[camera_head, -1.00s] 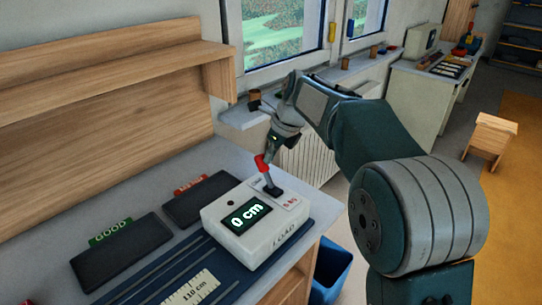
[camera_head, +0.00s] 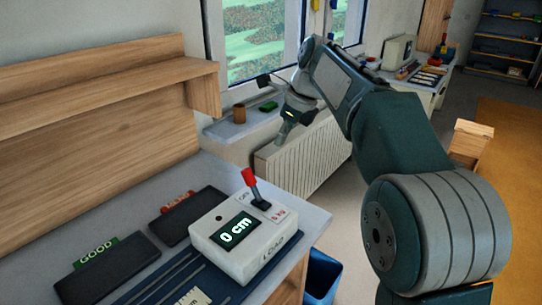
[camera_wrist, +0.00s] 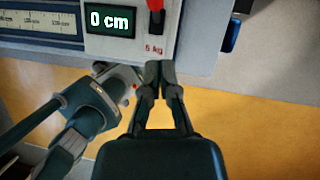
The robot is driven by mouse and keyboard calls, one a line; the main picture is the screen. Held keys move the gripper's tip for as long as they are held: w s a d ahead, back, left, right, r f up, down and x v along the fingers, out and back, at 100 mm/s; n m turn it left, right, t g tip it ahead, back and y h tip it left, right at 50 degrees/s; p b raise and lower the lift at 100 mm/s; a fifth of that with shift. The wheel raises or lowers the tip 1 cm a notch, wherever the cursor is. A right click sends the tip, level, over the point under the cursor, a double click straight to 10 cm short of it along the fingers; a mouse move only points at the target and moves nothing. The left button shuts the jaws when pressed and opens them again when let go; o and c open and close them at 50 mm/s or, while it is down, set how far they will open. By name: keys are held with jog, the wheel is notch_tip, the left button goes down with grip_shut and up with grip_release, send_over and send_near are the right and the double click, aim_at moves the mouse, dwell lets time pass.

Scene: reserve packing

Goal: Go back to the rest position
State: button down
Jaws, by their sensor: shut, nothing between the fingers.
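My gripper (camera_head: 282,136) is raised in the air, up and to the right of the white load box, in front of the radiator. It is shut and empty; its two fingers meet in the wrist view (camera_wrist: 160,68). The white load box (camera_head: 228,250) sits on the bench with its display reading "0 cm". Its red-tipped lever (camera_head: 250,179) stands on the top, leaning a little to the left, apart from my gripper. The lever's red handle also shows at the top of the wrist view (camera_wrist: 155,5).
Dark trays marked GOOD (camera_head: 105,274) and, in red, a second label (camera_head: 186,217) lie left of the box. A blue bin (camera_head: 322,275) stands on the floor right of the bench. A radiator (camera_head: 303,155) and windowsill with a brown pot (camera_head: 239,114) are behind.

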jog(key=s+d+n+t+h, duration=0.1)
jog(key=s+d+n, duration=0.3)
jog(key=s+n, duration=0.3)
jog(key=s+d+n+t+h, duration=0.15)
jog(key=s+d+n, duration=0.3)
jog(key=s, duration=0.45)
jog(key=s+d+f+n+t, duration=0.1)
jog(key=s+d+f+n, duration=0.1)
jog(key=s+f+n, duration=0.3)
jog(key=s+d+f+n+t+h, duration=0.1)
jog(key=s+d+f+n, duration=0.2)
jog(key=s+f+n, duration=0.3)
jog(key=s+n, duration=0.1)
jog(key=s, duration=0.2)
jog(key=shift+s+d+f, duration=0.15)
jog(key=shift+s+f, duration=0.05)
jog(key=shift+f, duration=0.05)
jog(key=shift+h, duration=0.25)
